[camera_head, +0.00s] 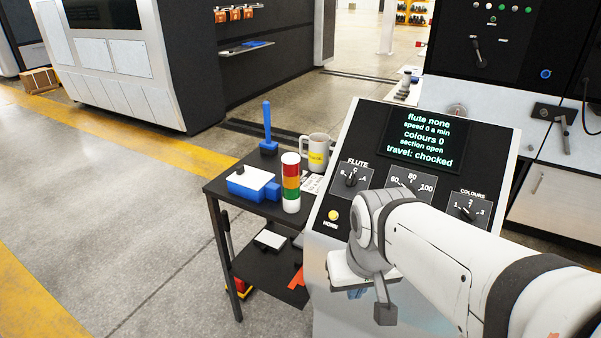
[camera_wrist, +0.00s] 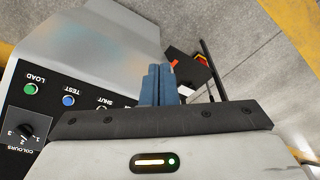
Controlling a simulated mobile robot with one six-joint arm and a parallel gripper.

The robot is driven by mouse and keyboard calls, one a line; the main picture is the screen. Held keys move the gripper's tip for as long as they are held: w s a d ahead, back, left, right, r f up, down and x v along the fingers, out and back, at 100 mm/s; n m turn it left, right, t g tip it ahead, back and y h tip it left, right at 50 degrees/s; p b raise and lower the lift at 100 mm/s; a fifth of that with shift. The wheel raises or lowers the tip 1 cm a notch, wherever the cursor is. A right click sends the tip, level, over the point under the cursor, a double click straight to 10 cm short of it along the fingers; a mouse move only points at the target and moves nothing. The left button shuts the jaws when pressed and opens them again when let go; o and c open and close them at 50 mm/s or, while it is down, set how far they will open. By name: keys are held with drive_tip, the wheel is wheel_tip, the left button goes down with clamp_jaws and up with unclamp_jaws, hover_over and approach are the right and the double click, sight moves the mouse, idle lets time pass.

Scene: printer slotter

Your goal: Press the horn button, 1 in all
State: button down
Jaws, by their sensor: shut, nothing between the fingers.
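The yellow horn button (camera_head: 334,215) sits at the lower left of the sloped console (camera_head: 335,165), above the label HORN. My gripper (camera_head: 357,293) is below and right of it in the head view, partly hidden behind my own wrist. Its blue fingers also show in the wrist view (camera_wrist: 159,86), closed together and empty, beside the console's edge. The fingers are apart from the horn button. The horn button does not show in the wrist view.
The console has FLUTE (camera_head: 352,178) and COLOURS (camera_head: 468,209) dials and a screen (camera_head: 422,138) reading "travel: chocked". Load (camera_wrist: 30,89) and test (camera_wrist: 68,100) buttons show in the wrist view. A cart (camera_head: 222,190) with a mug (camera_head: 316,152) and signal tower (camera_head: 291,182) stands left.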

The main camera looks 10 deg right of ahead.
drive_tip(key=shift+s+d, duration=0.1)
drive_tip(key=w+d+r+n+t+h+p, duration=0.1)
drive_tip(key=w+d+n+t+p, duration=0.15)
drive_tip(key=w+n, duration=0.4)
drive_tip(key=w+d+n+t+h+p, duration=0.15)
drive_tip(key=w+d+n, duration=0.25)
drive_tip(key=w, duration=0.6)
drive_tip(key=w+a+f+n+t+y+p, duration=0.2)
drive_tip(key=w+a+n+y, duration=0.5)
drive_tip(key=n, duration=0.8)
drive_tip(key=shift+w+f+t+p, duration=0.4)
drive_tip(key=shift+w+p, duration=0.1)
drive_tip(key=shift+w, duration=0.15)
drive_tip(key=shift+d+f, duration=0.1)
